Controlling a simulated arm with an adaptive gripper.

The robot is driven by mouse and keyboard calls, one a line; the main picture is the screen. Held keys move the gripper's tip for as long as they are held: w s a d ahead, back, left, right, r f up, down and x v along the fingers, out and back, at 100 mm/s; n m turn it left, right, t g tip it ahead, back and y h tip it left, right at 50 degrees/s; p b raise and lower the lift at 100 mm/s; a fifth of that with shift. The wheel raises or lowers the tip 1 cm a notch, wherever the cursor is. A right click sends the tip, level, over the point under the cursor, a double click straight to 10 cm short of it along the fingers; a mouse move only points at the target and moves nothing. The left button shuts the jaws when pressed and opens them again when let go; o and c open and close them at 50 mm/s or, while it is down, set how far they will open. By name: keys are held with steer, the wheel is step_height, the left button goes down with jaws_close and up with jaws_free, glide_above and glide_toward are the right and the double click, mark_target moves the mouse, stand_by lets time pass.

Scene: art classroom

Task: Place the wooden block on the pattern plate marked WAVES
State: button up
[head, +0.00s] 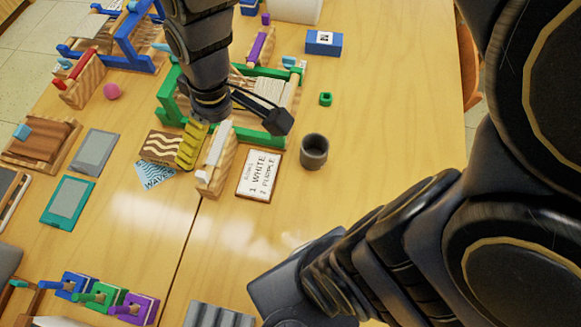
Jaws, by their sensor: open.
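A wooden block with white wavy lines (160,147) lies left of my gripper. The blue and white plate marked WAVES (155,175) shows just below it in the head view. The block covers or borders the plate's upper edge; I cannot tell how much of it rests on the plate. My gripper (250,108) is open, above and right of the block and over the green frame. One black finger points right; the other finger is hidden. I see nothing held in it.
A yellow ridged piece (192,147) and an upright wooden piece with a white top (214,160) stand close right of the block. A green loom-like frame (172,100) is behind. A white card (260,175) and dark cup (314,151) are to the right.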

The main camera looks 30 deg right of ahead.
steer(key=s+d+r+m+g, duration=0.1)
steer(key=s+d+r+m, duration=0.1)
steer(key=s, duration=0.4)
steer(key=s+d+r+m+g+h, duration=0.1)
steer(key=s+d+r+m, duration=0.1)
steer(key=s, duration=0.5)
steer(key=shift+d+r+m, duration=0.15)
steer(key=shift+r+m, duration=0.05)
steer(key=shift+m, duration=0.1)
